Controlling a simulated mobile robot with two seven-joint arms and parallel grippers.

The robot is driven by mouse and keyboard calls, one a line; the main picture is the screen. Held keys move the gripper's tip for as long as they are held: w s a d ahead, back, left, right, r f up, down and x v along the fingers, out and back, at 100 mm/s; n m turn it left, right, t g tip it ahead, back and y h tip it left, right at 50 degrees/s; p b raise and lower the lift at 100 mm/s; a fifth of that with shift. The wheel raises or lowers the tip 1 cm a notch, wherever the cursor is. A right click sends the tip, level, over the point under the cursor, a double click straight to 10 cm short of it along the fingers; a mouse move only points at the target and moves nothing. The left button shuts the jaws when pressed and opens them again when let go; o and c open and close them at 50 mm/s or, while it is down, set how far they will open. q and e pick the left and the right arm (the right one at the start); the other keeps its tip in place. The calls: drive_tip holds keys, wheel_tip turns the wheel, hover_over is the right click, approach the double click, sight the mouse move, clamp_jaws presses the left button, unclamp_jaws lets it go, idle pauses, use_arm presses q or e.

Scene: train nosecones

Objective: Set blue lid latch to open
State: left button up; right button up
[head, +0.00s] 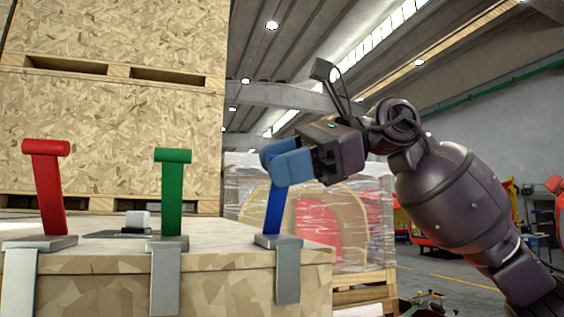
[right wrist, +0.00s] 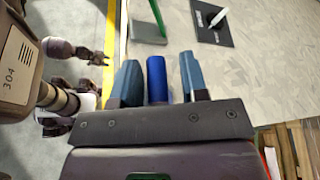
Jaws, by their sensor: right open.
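The blue latch (head: 274,207) rises nearly upright from its metal base at the right front of the wooden crate (head: 213,279), leaning slightly right. My right gripper (head: 280,162) is at its top end. In the right wrist view the latch's blue top bar (right wrist: 156,79) lies between the two open fingers of my right gripper (right wrist: 157,65), with a visible gap on each side. My left gripper (right wrist: 97,57) shows small at the left of the right wrist view, away from the crate; its jaws are too small to judge.
A green latch (head: 171,195) and a red latch (head: 48,190) stand upright on the same crate to the left. A small white switch (head: 137,220) on a dark plate sits between them. Tall wooden crates (head: 115,120) are stacked behind. Open floor lies to the right.

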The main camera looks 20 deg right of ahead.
drive_tip(key=shift+o, duration=0.3)
drive_tip(key=shift+s, duration=0.1)
drive_tip(key=b+v, duration=0.1)
drive_tip(key=v, duration=0.9)
drive_tip(key=shift+d, duration=0.35)
drive_tip(key=shift+r, duration=0.15)
